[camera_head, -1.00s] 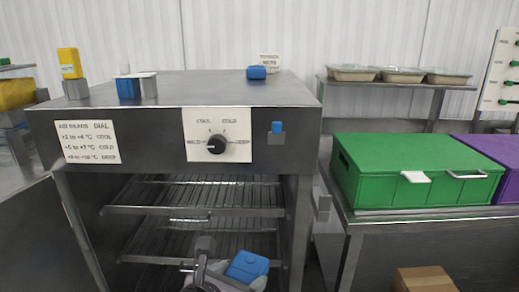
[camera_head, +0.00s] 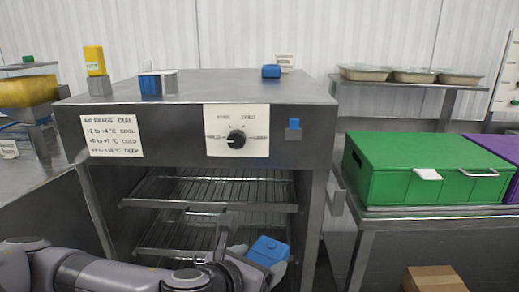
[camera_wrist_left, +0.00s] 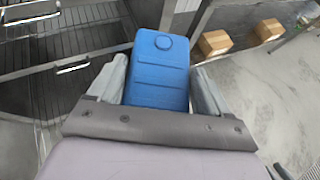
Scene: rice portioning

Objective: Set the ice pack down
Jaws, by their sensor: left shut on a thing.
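The ice pack is a blue block with a round cap (camera_wrist_left: 158,70), held between the two fingers of my left gripper (camera_wrist_left: 158,85) in the left wrist view. In the head view the ice pack (camera_head: 268,251) is low in front of the open cabinet, at its right side. My left gripper (camera_head: 255,265) is shut on it there, partly hidden by my own arm. The ice pack is held in the air, with the grey floor below it in the wrist view. My right gripper is in neither view.
The metal cabinet (camera_head: 190,93) stands open with wire shelves (camera_head: 210,190) inside. Another blue block (camera_head: 271,71) lies on its top. A green box (camera_head: 420,165) stands on the table at right. Cardboard boxes (camera_wrist_left: 215,43) are below. The cabinet top is mostly clear.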

